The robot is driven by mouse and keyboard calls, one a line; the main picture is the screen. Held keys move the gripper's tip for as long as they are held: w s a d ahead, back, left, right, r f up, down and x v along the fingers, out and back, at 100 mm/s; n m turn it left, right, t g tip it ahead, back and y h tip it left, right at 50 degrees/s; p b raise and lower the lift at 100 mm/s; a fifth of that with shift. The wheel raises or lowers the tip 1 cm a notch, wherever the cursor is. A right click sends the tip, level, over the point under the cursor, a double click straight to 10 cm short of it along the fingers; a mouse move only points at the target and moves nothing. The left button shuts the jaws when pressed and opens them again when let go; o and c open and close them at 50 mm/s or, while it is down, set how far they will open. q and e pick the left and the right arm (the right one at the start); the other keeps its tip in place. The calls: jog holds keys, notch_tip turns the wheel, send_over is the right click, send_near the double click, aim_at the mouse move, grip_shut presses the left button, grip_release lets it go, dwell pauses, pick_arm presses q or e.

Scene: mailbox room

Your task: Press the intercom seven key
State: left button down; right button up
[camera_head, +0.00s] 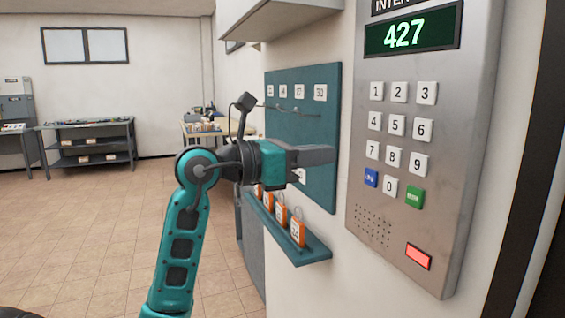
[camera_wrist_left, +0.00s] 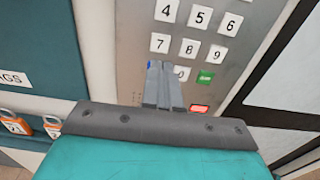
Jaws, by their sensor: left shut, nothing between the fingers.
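The intercom panel (camera_head: 398,262) is a grey metal plate on the wall at the right. Its green display (camera_head: 412,34) reads 427. The white seven key (camera_head: 373,150) is at the left of the third number row, above a blue key (camera_head: 371,177). In the left wrist view the seven key (camera_wrist_left: 160,43) is above my fingertips. My left gripper (camera_head: 332,155) is shut and empty, its fingers pointing right toward the panel, left of the seven key. In the left wrist view, the shut fingers (camera_wrist_left: 164,68) cover part of the blue key and zero key. My right gripper is not in view.
A green key (camera_head: 414,197) and a lit red button (camera_head: 418,257) are lower on the panel. A teal board (camera_head: 330,100) with hooks and a ledge of orange padlocks (camera_head: 297,229) are left of it. A cabinet (camera_head: 270,20) hangs above. Tables stand at the back; the floor is clear.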

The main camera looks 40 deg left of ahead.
pick_arm(q)
jog(key=shift+v, duration=2.6)
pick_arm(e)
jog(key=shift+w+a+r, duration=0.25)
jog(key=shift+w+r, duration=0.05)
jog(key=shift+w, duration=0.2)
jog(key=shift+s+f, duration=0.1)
